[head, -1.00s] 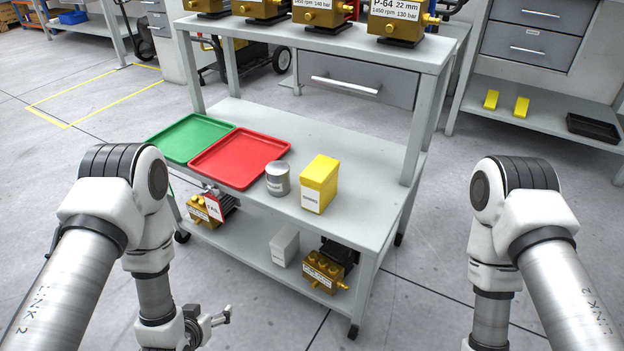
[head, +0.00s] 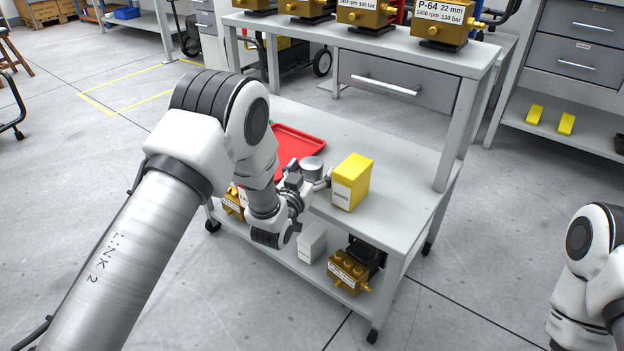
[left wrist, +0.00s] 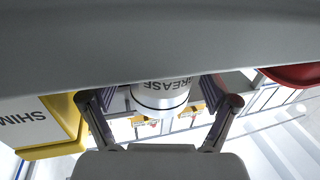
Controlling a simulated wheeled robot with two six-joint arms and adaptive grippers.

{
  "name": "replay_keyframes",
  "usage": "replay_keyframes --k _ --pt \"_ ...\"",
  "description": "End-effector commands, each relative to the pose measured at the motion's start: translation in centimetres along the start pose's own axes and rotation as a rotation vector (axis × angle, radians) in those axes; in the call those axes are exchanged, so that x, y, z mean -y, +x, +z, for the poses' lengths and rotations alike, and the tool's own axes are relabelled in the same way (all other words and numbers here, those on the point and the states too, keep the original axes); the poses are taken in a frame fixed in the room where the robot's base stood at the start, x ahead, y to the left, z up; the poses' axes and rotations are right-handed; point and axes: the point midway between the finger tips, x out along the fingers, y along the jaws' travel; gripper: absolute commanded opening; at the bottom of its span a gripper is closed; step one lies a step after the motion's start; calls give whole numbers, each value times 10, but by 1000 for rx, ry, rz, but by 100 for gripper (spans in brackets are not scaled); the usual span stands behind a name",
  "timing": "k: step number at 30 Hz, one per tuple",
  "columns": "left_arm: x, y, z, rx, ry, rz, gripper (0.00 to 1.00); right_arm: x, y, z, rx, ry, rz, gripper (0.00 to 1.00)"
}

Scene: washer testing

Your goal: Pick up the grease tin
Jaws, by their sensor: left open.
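In the left wrist view my left gripper (left wrist: 160,100) is open, with one finger to each side of the tin. I cannot tell whether either finger touches it. My right gripper is out of view.
A yellow box (head: 352,182), marked SHIM in the left wrist view (left wrist: 45,118), stands close to the right of the tin. A red tray (head: 300,143) lies behind it, partly hidden by my arm. Gold pumps (head: 349,272) and a light box (head: 311,243) sit on the lower shelf.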

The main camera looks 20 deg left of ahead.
Motion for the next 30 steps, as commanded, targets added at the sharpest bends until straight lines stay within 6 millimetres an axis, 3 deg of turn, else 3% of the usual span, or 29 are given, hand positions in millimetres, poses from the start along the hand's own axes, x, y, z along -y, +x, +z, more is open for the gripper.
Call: replay_keyframes --k 3,9,21,30 --pt "0 0 -1 1 0 0 87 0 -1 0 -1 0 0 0" --pt "0 -1 0 1 0 0 16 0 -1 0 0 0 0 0" --pt "0 -1 -5 1 0 0 14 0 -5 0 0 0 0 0" --pt "-1 -1 -45 0 0 0 14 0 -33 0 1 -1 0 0"
